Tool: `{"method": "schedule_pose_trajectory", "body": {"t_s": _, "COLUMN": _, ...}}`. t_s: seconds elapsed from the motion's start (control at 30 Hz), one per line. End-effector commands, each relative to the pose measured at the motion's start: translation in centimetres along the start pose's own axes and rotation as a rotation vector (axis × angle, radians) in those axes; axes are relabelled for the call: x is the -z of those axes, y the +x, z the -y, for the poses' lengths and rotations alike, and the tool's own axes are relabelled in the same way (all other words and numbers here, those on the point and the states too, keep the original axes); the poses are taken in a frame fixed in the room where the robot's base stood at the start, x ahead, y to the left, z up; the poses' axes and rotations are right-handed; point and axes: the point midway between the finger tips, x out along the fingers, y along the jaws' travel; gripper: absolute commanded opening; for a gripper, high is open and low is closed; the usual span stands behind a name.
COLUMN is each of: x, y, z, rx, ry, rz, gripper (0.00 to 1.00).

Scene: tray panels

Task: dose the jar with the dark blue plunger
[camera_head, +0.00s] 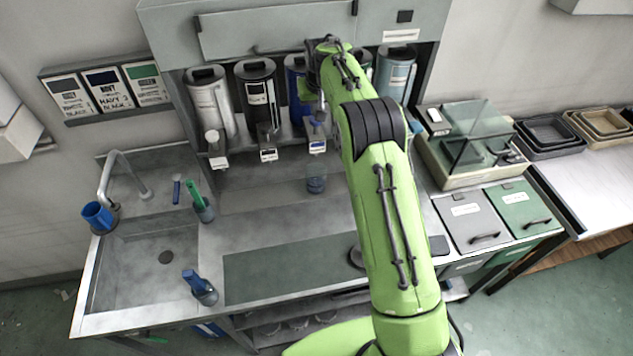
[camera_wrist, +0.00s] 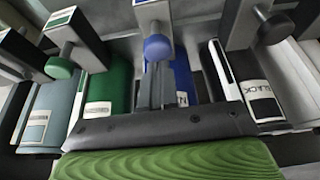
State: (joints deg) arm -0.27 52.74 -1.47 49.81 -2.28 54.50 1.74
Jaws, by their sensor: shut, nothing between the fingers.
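The dark blue canister (camera_head: 294,78) stands in the dispenser rack, partly hidden by my arm. Its blue plunger (camera_head: 313,128) is at the front, above a white-labelled spout; the plunger's round blue knob also shows in the wrist view (camera_wrist: 157,47). A clear, bluish jar (camera_head: 316,184) stands upright on the bench below that spout. My gripper (camera_wrist: 156,82) is shut and empty, its fingertips close to the blue knob in the wrist view; whether they touch it I cannot tell.
White (camera_head: 207,95) and black (camera_head: 256,85) canisters stand left of the blue one, a grey-blue one (camera_head: 396,72) to the right. A green plunger (camera_wrist: 58,68) is beside the blue one. A sink (camera_head: 150,262) lies at left, a balance box (camera_head: 468,140) at right.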

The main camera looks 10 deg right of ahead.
Motion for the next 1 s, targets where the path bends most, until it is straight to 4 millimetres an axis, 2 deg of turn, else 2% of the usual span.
{"method": "schedule_pose_trajectory", "body": {"t_s": 1.0, "x": -1.7, "y": 3.7, "z": 0.0, "rx": 0.000, "ry": 0.000, "rz": 0.006, "gripper": 0.00}}
